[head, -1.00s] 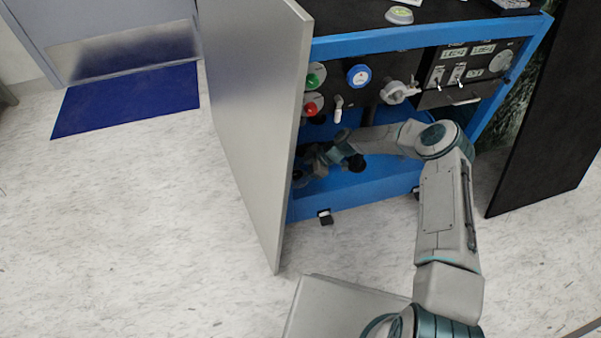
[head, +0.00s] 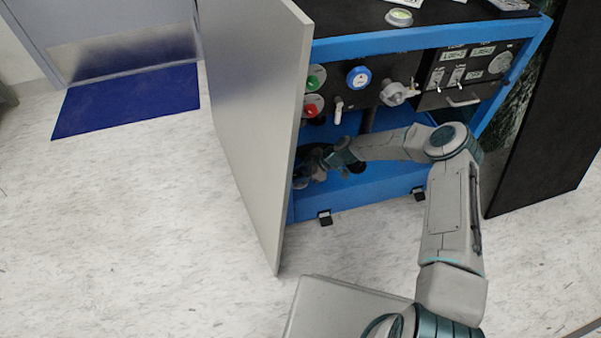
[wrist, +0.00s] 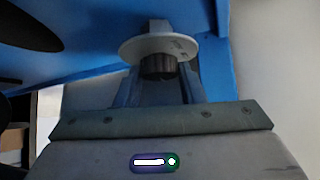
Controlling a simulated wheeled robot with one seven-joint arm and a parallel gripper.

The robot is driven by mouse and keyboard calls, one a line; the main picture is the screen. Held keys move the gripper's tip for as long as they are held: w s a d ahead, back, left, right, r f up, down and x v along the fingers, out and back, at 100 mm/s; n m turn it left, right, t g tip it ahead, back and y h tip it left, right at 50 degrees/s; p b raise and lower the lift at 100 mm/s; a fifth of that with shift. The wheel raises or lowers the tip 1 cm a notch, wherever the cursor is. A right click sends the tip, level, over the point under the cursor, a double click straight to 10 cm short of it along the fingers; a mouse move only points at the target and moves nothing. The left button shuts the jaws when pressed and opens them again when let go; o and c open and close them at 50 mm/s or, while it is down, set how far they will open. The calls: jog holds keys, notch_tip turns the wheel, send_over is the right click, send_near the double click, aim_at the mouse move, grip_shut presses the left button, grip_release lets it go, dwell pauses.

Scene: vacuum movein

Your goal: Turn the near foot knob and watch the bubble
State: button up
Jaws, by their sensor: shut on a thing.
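The foot knob (wrist: 158,67) is dark and ribbed, below a pale round disc (wrist: 150,49) under the blue frame in the wrist view. My gripper (wrist: 158,78) has a finger on each side of the knob and is shut on it. In the head view my gripper (head: 308,172) is low inside the blue cabinet (head: 380,182), partly hidden by the open door; the knob cannot be made out there. The round bubble level (head: 399,16) with a green centre lies on the cabinet's black top. Its bubble is too small to read.
The open grey door panel (head: 252,120) stands close left of my gripper. A green knob (head: 315,78), a red knob (head: 311,110), a blue round gauge (head: 358,76) and a grey valve (head: 396,93) are above my forearm. A black panel (head: 545,130) stands at right.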

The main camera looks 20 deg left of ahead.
jog(key=m+t, duration=0.3)
jog(key=m, duration=0.1)
jog(key=shift+s+p, duration=0.25)
jog(key=shift+p, duration=0.05)
jog(key=shift+s+m+t+h+p, duration=0.1)
jog(key=shift+m+t+h+p, duration=0.25)
jog(key=shift+m+t, duration=1.1)
jog(key=shift+m, duration=0.35)
jog(key=o, duration=1)
jog(key=p+v, duration=0.4)
jog(key=v, duration=0.9)
jog(key=shift+s+d+r, duration=0.1)
jog(key=shift+d+r, duration=0.05)
jog(key=shift+r, duration=0.2)
